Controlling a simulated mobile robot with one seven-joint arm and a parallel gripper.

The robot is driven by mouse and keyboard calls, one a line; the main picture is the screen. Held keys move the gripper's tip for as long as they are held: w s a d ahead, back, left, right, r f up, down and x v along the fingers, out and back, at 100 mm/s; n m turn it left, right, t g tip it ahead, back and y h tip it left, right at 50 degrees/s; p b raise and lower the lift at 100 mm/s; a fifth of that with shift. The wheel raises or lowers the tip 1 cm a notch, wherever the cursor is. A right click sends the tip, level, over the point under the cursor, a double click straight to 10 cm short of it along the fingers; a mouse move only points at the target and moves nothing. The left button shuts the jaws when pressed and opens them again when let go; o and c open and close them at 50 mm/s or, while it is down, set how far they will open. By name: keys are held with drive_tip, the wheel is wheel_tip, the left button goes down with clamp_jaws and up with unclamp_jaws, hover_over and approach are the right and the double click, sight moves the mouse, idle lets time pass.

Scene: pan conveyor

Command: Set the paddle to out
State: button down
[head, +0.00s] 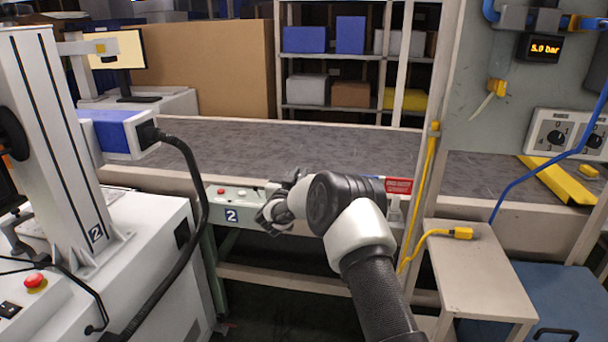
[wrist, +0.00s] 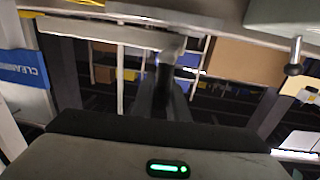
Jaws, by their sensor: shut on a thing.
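My gripper (head: 272,212) is at the front edge of the conveyor, just right of the control box marked 2 (head: 232,202). My own arm hides part of this spot in the head view. In the wrist view my dark fingers (wrist: 164,80) are closed around the end of a grey bar-like handle (wrist: 172,45). The handle joins a pale crosspiece under the conveyor edge; whether it moves the paddle I cannot tell. A yellow bar (head: 557,180), perhaps the paddle, lies slanted on the belt at the far right, clear of my gripper.
The grey conveyor belt (head: 300,145) is bare in the middle. A small side table (head: 475,270) with a yellow plug and cable stands right of my arm. A white machine (head: 130,270) stands at left. A short knobbed lever (wrist: 293,68) shows in the wrist view.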

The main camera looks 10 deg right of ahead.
drive_tip(key=shift+w+a+r+y, duration=0.15)
drive_tip(key=shift+a+y, duration=0.15)
drive_tip(key=shift+a, duration=0.55)
drive_tip(key=c, duration=1.7)
unclamp_jaws()
drive_tip(key=shift+a, duration=0.1)
drive_tip(key=shift+c, duration=0.2)
drive_tip(key=shift+d, duration=0.25)
drive_tip(key=p+v, duration=0.2)
drive_tip(key=v, duration=1.5)
drive_tip(key=shift+a+f+p, duration=0.2)
drive_tip(key=shift+a+p, duration=0.05)
drive_tip(key=shift+p, duration=0.15)
